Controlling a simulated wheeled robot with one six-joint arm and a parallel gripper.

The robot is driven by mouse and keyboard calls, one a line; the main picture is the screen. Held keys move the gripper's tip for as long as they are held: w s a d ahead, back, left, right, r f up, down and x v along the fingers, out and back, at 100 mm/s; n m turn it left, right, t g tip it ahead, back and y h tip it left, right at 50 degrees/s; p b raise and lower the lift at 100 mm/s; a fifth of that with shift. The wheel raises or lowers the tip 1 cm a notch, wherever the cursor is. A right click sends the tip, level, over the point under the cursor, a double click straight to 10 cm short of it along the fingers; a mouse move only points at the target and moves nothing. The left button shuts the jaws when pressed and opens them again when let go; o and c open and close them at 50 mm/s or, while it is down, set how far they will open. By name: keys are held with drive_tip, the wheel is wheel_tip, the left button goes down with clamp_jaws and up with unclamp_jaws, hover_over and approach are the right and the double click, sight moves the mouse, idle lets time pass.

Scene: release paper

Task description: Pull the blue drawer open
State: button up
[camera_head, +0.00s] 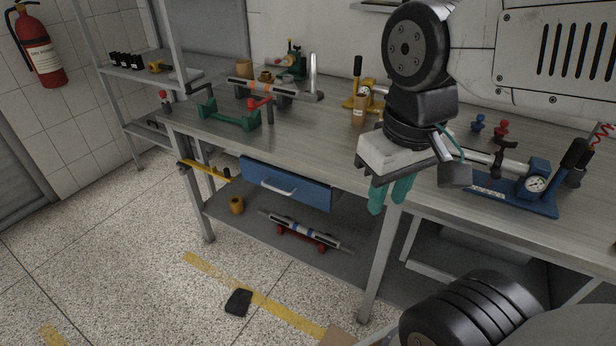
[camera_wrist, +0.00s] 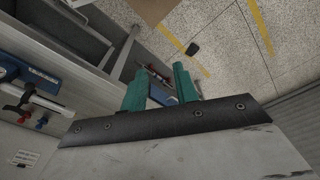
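The blue drawer (camera_head: 303,190) sits under the worktop of the metal workbench (camera_head: 300,135), left of centre in the head view. Its front looks about flush with the bench edge. A pale bar handle (camera_head: 278,190) is fixed across the front. My gripper (camera_head: 389,200) points down with two teal fingers, to the right of the drawer and apart from the handle. In the wrist view my gripper (camera_wrist: 160,90) has a clear gap between its fingers and holds nothing. A blue patch shows between them, probably the drawer front; the handle cannot be made out there.
A yellow-handled tool (camera_head: 203,169) sticks out at the bench's left end. The lower shelf (camera_head: 345,262) carries a rod on red supports (camera_head: 300,232) and an orange cup (camera_head: 237,205). A black object (camera_head: 239,302) lies on the floor. The floor before the drawer is mostly free.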

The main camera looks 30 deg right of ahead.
drive_tip(key=w+d+f+n+g+h, duration=0.1)
drive_tip(key=w+d+f+n+h, duration=0.15)
drive_tip(key=w+n, duration=0.55)
drive_tip(key=w+d+f+n+h, duration=0.1)
drive_tip(key=w+f+n+h, duration=0.4)
drive_tip(key=w, duration=0.6)
drive_tip(key=w+d+f+n+g+h, duration=0.1)
drive_tip(key=w+d+n+h, duration=0.15)
drive_tip(key=w+n, duration=0.6)
drive_tip(key=n+t+h, duration=0.3)
drive_tip(key=n+t, duration=0.7)
drive_tip(key=n, duration=1.1)
approach(277, 190)
drive_tip(key=x, duration=1)
drive_tip(key=shift+w+f, duration=0.25)
drive_tip(key=shift+w, duration=0.1)
clamp_jaws()
